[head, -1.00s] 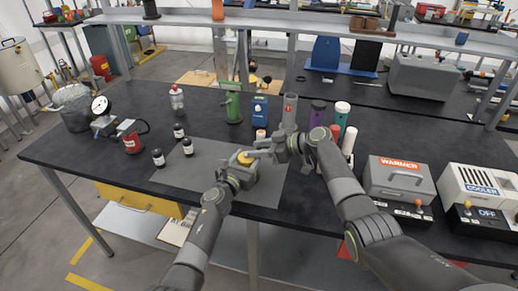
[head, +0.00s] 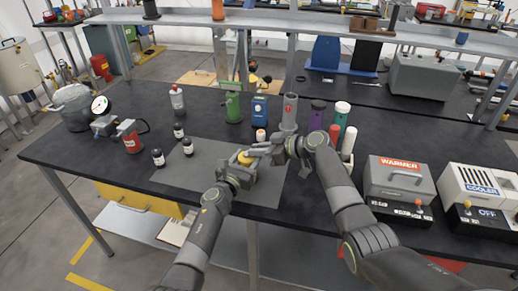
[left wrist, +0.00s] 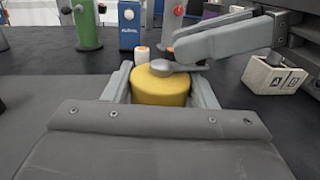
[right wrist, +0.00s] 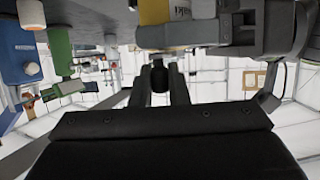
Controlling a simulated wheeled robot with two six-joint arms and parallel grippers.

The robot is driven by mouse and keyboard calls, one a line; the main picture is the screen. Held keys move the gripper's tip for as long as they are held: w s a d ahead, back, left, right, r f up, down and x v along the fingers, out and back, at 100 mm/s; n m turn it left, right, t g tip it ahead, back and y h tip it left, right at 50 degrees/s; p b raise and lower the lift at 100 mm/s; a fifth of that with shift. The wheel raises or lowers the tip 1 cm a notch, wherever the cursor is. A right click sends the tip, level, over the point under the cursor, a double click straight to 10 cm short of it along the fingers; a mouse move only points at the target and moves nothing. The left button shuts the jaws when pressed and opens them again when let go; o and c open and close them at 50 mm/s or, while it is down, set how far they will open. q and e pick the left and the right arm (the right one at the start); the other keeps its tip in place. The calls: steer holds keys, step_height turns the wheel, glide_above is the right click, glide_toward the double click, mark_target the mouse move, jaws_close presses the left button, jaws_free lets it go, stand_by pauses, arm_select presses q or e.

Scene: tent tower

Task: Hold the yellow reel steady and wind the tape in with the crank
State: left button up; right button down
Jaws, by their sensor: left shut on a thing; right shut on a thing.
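The yellow reel (head: 245,158) stands on the grey mat (head: 200,170) near the table's front. My left gripper (head: 241,166) is shut on it; the left wrist view shows the reel (left wrist: 160,90) between the two fingers. A grey crank (left wrist: 163,68) lies across the reel's top. My right gripper (head: 268,150) reaches in from the right at the crank. In the right wrist view its fingers (right wrist: 160,78) close on a dark round knob (right wrist: 159,84), apparently the crank's handle. The tape itself is not clearly visible.
Several small dark bottles (head: 187,148) stand left of the reel. Behind it are a green stand (head: 232,105), a blue box (head: 260,108) and several upright tubes (head: 317,114). The warmer (head: 398,180) and cooler (head: 478,193) stand at the right.

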steer(key=shift+s+m+t+h, duration=0.1)
steer(key=shift+m+t+h, duration=0.2)
steer(key=shift+m+t, duration=0.15)
steer(key=c, duration=1.4)
jaws_free()
steer(key=v, duration=1.2)
steer(key=shift+f, duration=0.1)
arm_select(q)
steer(key=o, duration=1.4)
steer(key=shift+f, duration=0.1)
